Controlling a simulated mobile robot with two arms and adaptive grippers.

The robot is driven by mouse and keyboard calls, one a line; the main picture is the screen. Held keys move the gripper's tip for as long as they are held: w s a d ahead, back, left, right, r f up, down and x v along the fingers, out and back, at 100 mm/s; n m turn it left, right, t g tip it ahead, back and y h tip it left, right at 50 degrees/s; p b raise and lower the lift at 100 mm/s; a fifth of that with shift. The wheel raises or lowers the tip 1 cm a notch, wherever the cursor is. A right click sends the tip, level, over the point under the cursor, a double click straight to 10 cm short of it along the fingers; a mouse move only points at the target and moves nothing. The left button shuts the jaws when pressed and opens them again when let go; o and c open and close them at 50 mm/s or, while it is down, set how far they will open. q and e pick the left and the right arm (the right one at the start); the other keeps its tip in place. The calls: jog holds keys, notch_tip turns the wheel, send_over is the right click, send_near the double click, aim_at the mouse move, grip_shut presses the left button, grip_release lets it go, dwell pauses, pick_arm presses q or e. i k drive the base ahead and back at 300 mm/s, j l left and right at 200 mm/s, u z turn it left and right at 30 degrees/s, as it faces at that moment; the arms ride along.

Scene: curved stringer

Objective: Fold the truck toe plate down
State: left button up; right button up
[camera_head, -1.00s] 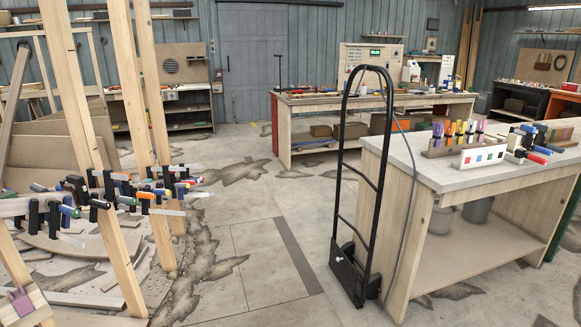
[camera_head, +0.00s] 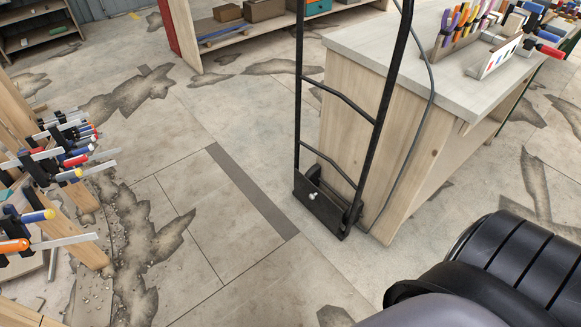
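The black hand truck (camera_head: 299,95) stands upright beside the end of the wooden workbench, and its top is cut off by the picture's upper edge. Its dark toe plate (camera_head: 322,212) is at the foot of the frame and looks folded up, standing near upright against the rails. A small silver knob (camera_head: 312,196) shows on the plate. A black part of my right arm fills the lower right corner, apart from the truck. Neither gripper is in view.
The workbench (camera_head: 350,105) with a pale top stands right behind the truck, and a grey cable hangs down its end. Clamps (camera_head: 65,150) stick out on wooden posts at left. The cracked floor (camera_head: 225,225) before the truck is clear.

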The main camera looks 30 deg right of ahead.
aim_at(323, 208)
jog(key=i+z, duration=0.35)
jog(key=i+j+z, duration=0.55)
jog(key=i+z, duration=0.15)
jog(key=i, duration=0.15)
